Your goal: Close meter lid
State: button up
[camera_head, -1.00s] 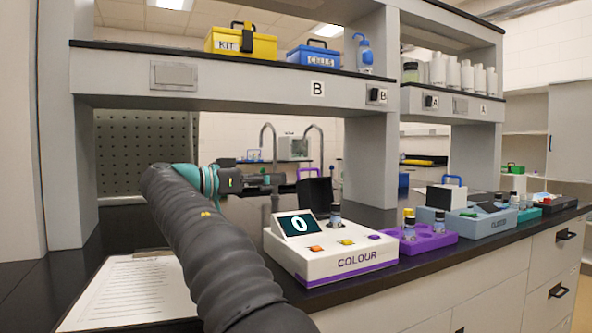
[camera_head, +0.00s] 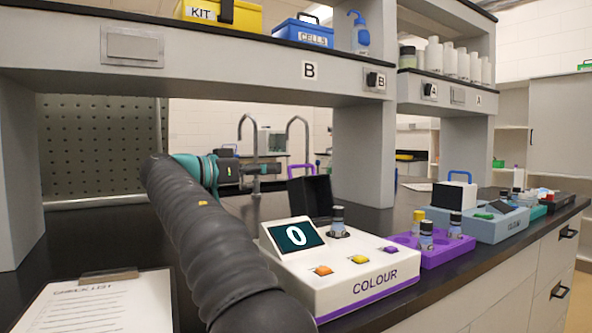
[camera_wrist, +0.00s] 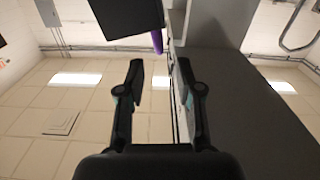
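The white COLOUR meter (camera_head: 335,275) stands on the dark bench, with a lit display reading 0. Its black lid (camera_head: 311,196) stands open and upright at the back. A dark-capped vial (camera_head: 338,220) stands upright in the meter's well. My gripper (camera_head: 268,169) is left of the lid in the head view, slightly above its middle, and apart from it. In the wrist view my gripper (camera_wrist: 160,82) is open with nothing between its fingers. The dark lid (camera_wrist: 126,16) shows there beyond the fingertips, with a purple piece beside it.
A clipboard (camera_head: 97,303) lies left of the meter. A purple rack (camera_head: 443,247) with vials and a grey-blue CLOUD meter (camera_head: 483,226) stand to its right. The shelf (camera_head: 270,75) overhangs the bench, and two taps stand behind my gripper.

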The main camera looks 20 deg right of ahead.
aim_at(297, 167)
jog(key=d, duration=0.2)
jog(key=w+d, duration=0.1)
jog(key=d, duration=0.5)
jog(key=shift+w, duration=0.25)
grip_shut()
